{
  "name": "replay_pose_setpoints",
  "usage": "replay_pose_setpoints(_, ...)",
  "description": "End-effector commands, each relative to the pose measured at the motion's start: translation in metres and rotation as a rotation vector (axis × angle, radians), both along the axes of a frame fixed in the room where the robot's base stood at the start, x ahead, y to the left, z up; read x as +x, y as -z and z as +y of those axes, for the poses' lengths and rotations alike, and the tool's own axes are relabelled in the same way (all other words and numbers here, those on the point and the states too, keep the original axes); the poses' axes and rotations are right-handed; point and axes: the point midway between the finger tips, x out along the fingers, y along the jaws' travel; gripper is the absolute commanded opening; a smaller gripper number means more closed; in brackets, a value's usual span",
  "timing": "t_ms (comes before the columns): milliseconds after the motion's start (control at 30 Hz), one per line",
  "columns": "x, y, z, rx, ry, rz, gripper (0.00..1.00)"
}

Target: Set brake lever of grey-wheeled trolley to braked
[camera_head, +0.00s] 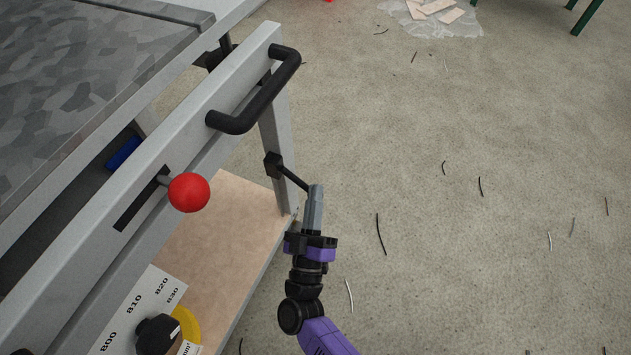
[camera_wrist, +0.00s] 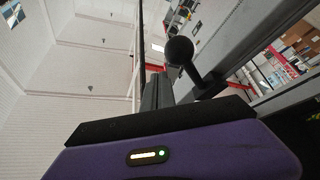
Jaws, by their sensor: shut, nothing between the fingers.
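The grey-framed trolley (camera_head: 262,65) fills the left of the head view; its wheels are not in view. A thin black lever (camera_head: 291,178) sticks out from a black block on the trolley's corner post. In the wrist view a black ball knob (camera_wrist: 180,51) on a short black stem is beside the fingertips. My gripper (camera_head: 316,190), purple with grey fingers, is shut and empty at the lever's outer end. The fingers cover that end in the head view, and I cannot tell whether they touch it. The fingers also show in the wrist view (camera_wrist: 157,92).
A red ball knob (camera_head: 189,193) stands out of a slot in the trolley's rail. A black handle (camera_head: 262,98) sticks out above the lever. A wooden lower shelf (camera_head: 215,240) and a black dial (camera_head: 158,335) lie lower left. The floor (camera_head: 480,150) at right is mostly clear, with scattered wire scraps.

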Motion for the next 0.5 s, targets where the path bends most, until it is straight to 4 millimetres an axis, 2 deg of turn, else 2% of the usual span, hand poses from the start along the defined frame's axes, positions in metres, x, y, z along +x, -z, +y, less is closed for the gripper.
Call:
replay_pose_setpoints(133, -0.006, 0.013, 0.001, -0.001, -0.002, 0.002, 0.0)
replay_pose_setpoints(500, -0.008, 0.026, 0.002, -0.001, -0.003, 0.005, 0.0)
